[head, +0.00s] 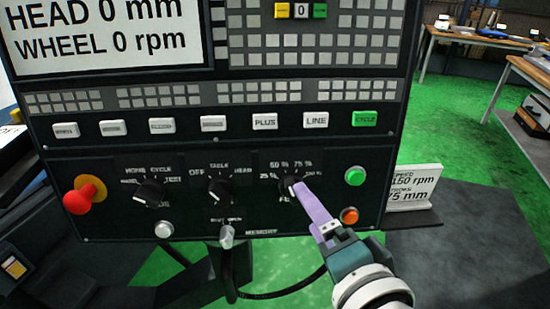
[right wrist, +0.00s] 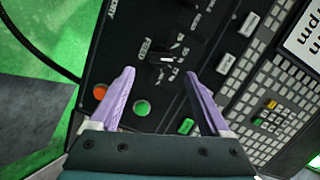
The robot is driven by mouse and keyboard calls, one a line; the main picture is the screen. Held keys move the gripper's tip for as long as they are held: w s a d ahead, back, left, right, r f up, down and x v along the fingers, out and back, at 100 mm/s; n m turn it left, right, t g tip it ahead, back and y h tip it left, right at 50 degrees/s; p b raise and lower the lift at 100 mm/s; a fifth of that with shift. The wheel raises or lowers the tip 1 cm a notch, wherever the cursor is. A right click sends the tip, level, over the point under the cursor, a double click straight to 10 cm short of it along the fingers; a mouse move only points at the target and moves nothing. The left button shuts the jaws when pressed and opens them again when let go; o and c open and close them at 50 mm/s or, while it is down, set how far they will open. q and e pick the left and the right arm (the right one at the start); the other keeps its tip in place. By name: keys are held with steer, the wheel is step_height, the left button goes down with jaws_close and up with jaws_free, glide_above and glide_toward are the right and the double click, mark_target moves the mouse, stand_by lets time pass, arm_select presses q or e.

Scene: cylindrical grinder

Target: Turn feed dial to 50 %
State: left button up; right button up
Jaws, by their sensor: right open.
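The feed dial (head: 286,185) is a black knob on the lower control panel, with percent labels around its upper side. It also shows in the right wrist view (right wrist: 163,58), ahead of and between my fingertips. Its white mark is partly visible, but I cannot tell which label it points at. My right gripper (head: 299,190) has purple fingers and reaches the dial from the lower right. In the right wrist view the gripper (right wrist: 160,72) is open, with the fingers spread wide and nothing held. In the head view a finger hides part of the dial. My left gripper is not in view.
A green button (head: 354,177) and an orange button (head: 349,215) sit right of the dial. Two other black knobs, the middle one (head: 220,191) and the left one (head: 150,193), and a red emergency stop (head: 80,198) are to the left. A small sign (head: 412,187) stands beside the panel.

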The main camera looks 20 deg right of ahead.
steer(key=v, duration=0.3)
steer(key=shift+s+r, duration=0.15)
steer(key=shift+s, duration=0.25)
